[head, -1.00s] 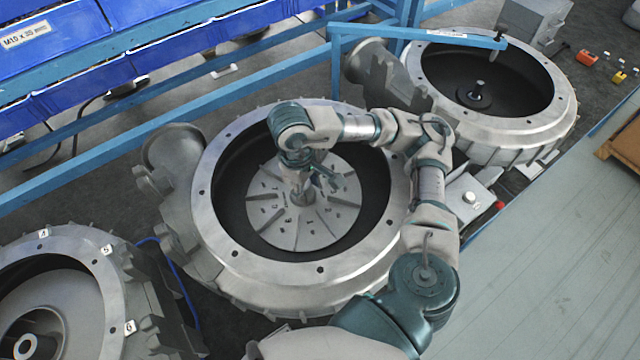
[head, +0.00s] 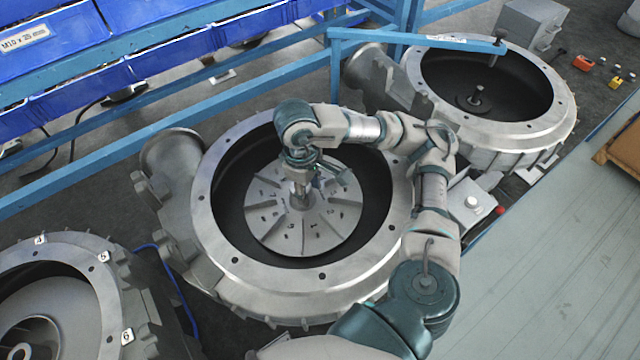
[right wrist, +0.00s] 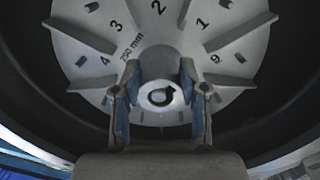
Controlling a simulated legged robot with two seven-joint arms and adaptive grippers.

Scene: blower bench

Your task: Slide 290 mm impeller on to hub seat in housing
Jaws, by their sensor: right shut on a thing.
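The impeller (head: 268,218) is a light grey disc with radial vanes and numbers. It lies face up inside the round opening of the middle housing (head: 222,245), with a dark gap around it. My right gripper (head: 300,196) reaches down from above and is shut on the impeller's central boss. In the right wrist view the two fingers (right wrist: 160,98) stand on either side of the boss, and the disc (right wrist: 240,42) carries a size mark in mm whose digits I cannot read surely. The hub seat is hidden under the impeller. My left gripper is out of view.
A second housing (head: 535,128) with a bare dark hub (head: 477,97) stands at the back right. A third housing (head: 85,255) with numbered tags is at the lower left. A blue frame (head: 250,75) with blue bins runs behind. A grey bench (head: 540,260) lies to the right.

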